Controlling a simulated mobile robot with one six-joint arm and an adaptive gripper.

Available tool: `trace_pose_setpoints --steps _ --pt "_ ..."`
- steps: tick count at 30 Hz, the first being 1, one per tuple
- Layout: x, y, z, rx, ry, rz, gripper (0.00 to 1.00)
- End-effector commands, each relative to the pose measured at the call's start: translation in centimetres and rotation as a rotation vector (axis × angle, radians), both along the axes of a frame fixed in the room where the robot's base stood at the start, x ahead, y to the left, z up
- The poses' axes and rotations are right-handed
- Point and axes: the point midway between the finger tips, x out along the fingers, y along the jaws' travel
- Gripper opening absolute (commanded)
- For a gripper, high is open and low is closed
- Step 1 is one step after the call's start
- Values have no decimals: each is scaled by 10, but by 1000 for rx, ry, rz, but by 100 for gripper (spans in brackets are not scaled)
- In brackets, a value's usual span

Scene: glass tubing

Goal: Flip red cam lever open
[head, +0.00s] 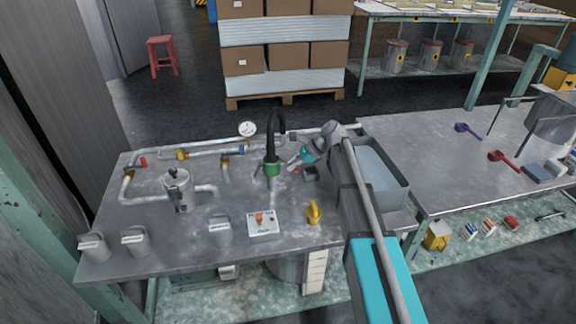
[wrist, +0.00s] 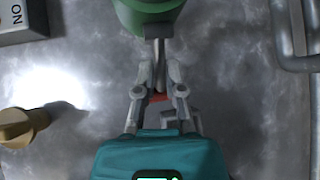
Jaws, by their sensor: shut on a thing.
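The green coupling (head: 271,169) stands upright on the metal bench under a black hose. In the wrist view the green coupling (wrist: 150,12) is at the top edge. A grey lever arm (wrist: 159,52) runs from it to my gripper. A red part (wrist: 158,97), which looks like the red cam lever's end, shows between the fingers. My gripper (wrist: 157,82) is shut on this lever, its fingers on either side. The fingers partly hide the lever.
A grey basin (head: 395,205) is right of my gripper. A pressure gauge (head: 247,129) and pipes line the back.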

Motion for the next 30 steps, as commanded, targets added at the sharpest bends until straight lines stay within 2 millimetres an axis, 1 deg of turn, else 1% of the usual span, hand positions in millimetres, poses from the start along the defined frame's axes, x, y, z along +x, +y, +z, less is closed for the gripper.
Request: trace_pose_setpoints --steps 1,14,19,23,30 --pt "-4 -6 -2 -18 5 2 0" --pt "-5 -7 0 -55 -6 2 0" --pt "-5 -7 3 -95 -17 2 0" --pt "-5 -7 7 -151 -33 4 0" --pt "-6 -7 15 -311 -79 5 0"
